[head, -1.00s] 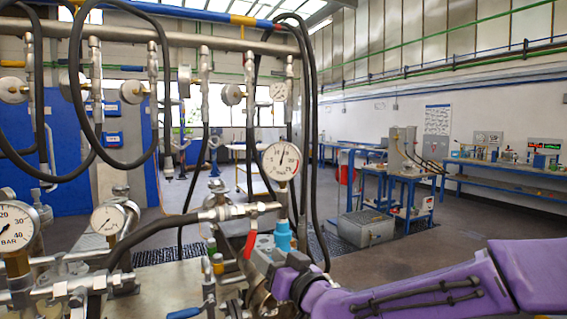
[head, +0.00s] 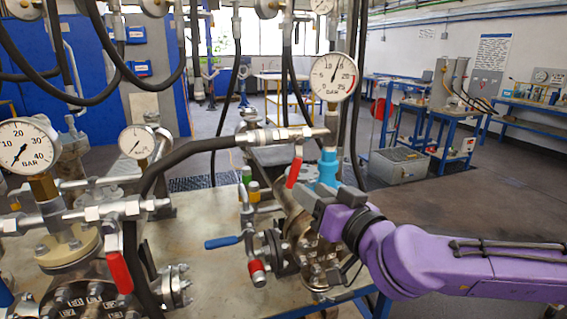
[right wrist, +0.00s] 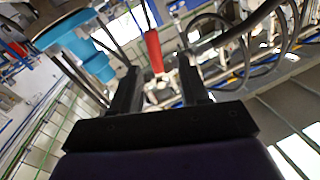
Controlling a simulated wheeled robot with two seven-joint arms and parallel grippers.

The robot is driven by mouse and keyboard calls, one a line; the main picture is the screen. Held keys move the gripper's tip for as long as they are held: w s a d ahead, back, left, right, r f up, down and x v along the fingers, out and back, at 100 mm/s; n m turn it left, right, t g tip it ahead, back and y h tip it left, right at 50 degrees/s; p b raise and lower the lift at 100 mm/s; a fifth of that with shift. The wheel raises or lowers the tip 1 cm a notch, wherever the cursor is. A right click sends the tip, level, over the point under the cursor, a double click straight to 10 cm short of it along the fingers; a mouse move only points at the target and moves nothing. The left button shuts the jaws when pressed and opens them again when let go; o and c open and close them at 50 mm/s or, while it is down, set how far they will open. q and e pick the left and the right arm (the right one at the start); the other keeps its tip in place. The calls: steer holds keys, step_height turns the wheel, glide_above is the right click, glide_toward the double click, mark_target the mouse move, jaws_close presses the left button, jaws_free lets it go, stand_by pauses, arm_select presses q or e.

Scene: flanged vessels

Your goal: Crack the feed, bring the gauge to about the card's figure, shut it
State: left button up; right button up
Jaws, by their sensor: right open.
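A round white pressure gauge (head: 334,77) marked in bar stands on a light-blue fitting (head: 328,172). Its needle points up and slightly right. A red lever handle (head: 294,172) hangs steeply down from the metal hose line left of the gauge. My right gripper (head: 322,203) is just below and right of that lever, by the blue fitting. In the right wrist view my right gripper (right wrist: 158,78) is open, and the red handle (right wrist: 153,50) shows beyond the gap between its fingers, apart from them. I cannot make out a card with a figure. My left gripper is not in view.
Another bar gauge (head: 25,146) and a smaller gauge (head: 137,142) stand at left. A second red lever (head: 119,270) and a blue lever (head: 222,242) sit lower. Black hoses hang around the rig. The floor (head: 440,215) at right is open.

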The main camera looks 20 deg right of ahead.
mark_target(296, 177)
steer(key=p+x, duration=0.2)
steer(key=p, duration=0.2)
steer(key=d+p+x, duration=0.1)
steer(key=p+x, duration=0.1)
steer(key=p, duration=0.1)
steer(key=shift+r+p, duration=0.15)
steer(key=shift+p, duration=0.2)
steer(key=x, duration=0.1)
steer(key=b+x, duration=0.1)
steer(key=x, duration=0.1)
steer(key=b+x, duration=0.1)
steer(key=shift+w+a+f, duration=0.1)
steer(key=shift+w+f, duration=0.15)
steer(key=shift+f, duration=0.15)
steer(key=shift+w, duration=0.35)
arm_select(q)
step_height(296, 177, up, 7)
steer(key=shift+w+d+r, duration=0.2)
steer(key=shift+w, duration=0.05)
arm_select(e)
steer(key=shift+r, duration=0.15)
steer(key=shift+s, duration=0.15)
jaws_close()
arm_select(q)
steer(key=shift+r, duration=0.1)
